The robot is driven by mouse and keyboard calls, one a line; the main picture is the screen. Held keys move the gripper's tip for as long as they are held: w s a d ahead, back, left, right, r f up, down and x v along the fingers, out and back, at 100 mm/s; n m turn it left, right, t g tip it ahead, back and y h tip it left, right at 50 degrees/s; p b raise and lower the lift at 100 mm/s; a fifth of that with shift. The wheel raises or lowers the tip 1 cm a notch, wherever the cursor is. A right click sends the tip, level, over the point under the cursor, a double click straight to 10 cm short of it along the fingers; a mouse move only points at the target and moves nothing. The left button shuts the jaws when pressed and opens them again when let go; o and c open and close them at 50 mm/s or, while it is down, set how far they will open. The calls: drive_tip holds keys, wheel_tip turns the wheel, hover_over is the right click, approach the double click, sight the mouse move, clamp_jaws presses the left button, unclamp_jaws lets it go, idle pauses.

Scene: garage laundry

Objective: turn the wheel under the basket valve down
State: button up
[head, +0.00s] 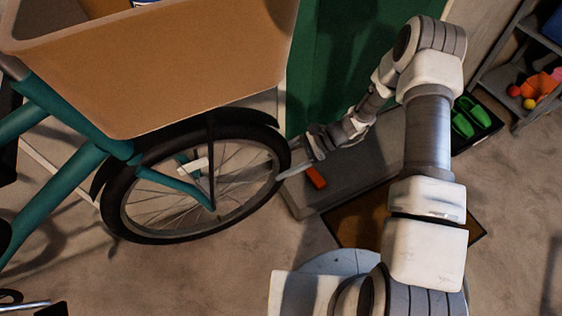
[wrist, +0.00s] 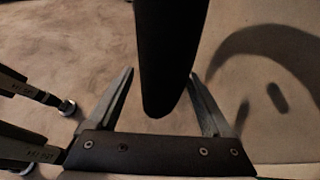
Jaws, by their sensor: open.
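The bicycle's wheel (head: 128,222), with a black tyre and thin spokes, is below the tan basket (head: 190,75) in the head view. I cannot pick out the valve among the spokes. My gripper (head: 296,169) is at the right edge of the wheel. The tyre's lower end shows between the fingers. I cannot tell whether either finger touches it.
The teal frame and fork (head: 65,195) and the black mudguard (head: 225,118) are close to the wheel. A grey step (head: 350,170) with a small red-orange object (head: 316,177) lies beyond my gripper. Green shoes (head: 465,118) and a shelf are at right.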

drive_tip(key=p+v, duration=0.3)
drive_tip(key=v, duration=1.4)
drive_tip(key=shift+d, duration=0.2)
drive_tip(key=shift+r, duration=0.15)
drive_tip(key=s+r+n+t+h, duration=0.1)
drive_tip(key=s+r+n+h, duration=0.25)
drive_tip(key=r, duration=0.75)
drive_tip(key=s+r+n+t+h, duration=0.2)
drive_tip(key=s+r+n+h, duration=0.15)
drive_tip(key=r, duration=0.75)
drive_tip(key=s+d+r+n+t+h, duration=0.2)
drive_tip(key=s+r+n+t, duration=0.25)
drive_tip(key=s, duration=0.25)
drive_tip(key=s+d+r+n+t+h, duration=0.1)
drive_tip(key=s+r+n+t+h, duration=0.2)
drive_tip(key=s+r, duration=0.4)
wheel_tip(320, 180, up, 15)
drive_tip(key=p, duration=1.6)
drive_tip(key=shift+s+d, duration=0.25)
drive_tip(key=shift+s, duration=0.2)
